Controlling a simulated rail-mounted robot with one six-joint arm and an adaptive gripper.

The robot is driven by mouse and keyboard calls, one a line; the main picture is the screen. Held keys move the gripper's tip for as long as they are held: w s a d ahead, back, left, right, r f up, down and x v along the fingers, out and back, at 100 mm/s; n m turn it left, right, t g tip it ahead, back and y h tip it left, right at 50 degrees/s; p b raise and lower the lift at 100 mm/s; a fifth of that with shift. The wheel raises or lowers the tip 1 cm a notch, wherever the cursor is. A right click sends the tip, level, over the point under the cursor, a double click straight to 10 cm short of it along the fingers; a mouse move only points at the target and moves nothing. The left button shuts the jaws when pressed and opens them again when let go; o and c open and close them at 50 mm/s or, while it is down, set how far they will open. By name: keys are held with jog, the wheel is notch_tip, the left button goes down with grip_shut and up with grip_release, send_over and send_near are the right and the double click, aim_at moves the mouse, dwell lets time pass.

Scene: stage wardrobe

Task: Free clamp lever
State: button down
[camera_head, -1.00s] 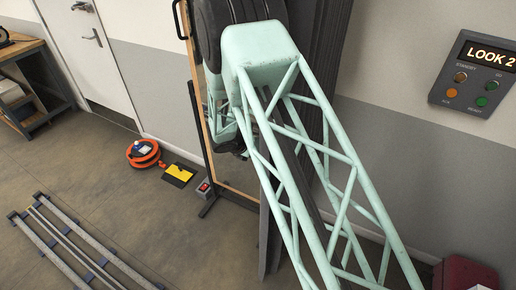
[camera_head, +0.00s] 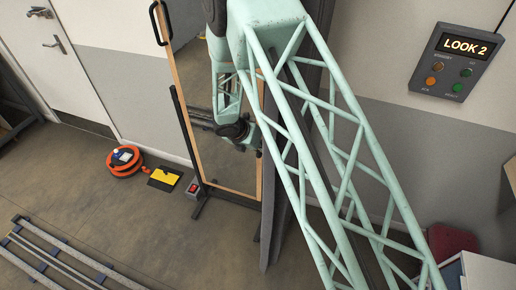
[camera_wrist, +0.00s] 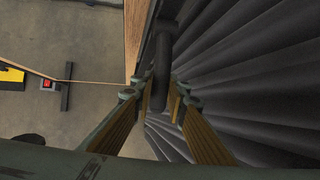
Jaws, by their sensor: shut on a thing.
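In the wrist view, my gripper (camera_wrist: 168,104) has its two yellow-padded fingers on either side of a dark, rounded upright bar (camera_wrist: 163,62). It is shut on this bar. The bar lies between a wooden frame edge (camera_wrist: 136,32) and dark pleated drapery. I cannot tell for certain that it is the clamp lever. In the head view, my pale green lattice arm hides the gripper and the bar.
A wood-framed mirror (camera_head: 222,160) with a black side handle (camera_head: 158,22) stands beside dark drapery (camera_head: 283,215). An orange cable reel (camera_head: 125,161), a yellow-topped pad (camera_head: 165,179) and a red-switch box (camera_head: 194,188) are on the floor. A "LOOK 2" panel (camera_head: 456,63) is on the wall.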

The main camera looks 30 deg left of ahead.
jog(key=c, duration=2.5)
grip_release()
jog(key=shift+c, duration=0.2)
jog(key=shift+r, duration=0.1)
jog(key=v, duration=1.1)
jog(key=shift+s+r, duration=0.2)
jog(key=shift+r, duration=0.15)
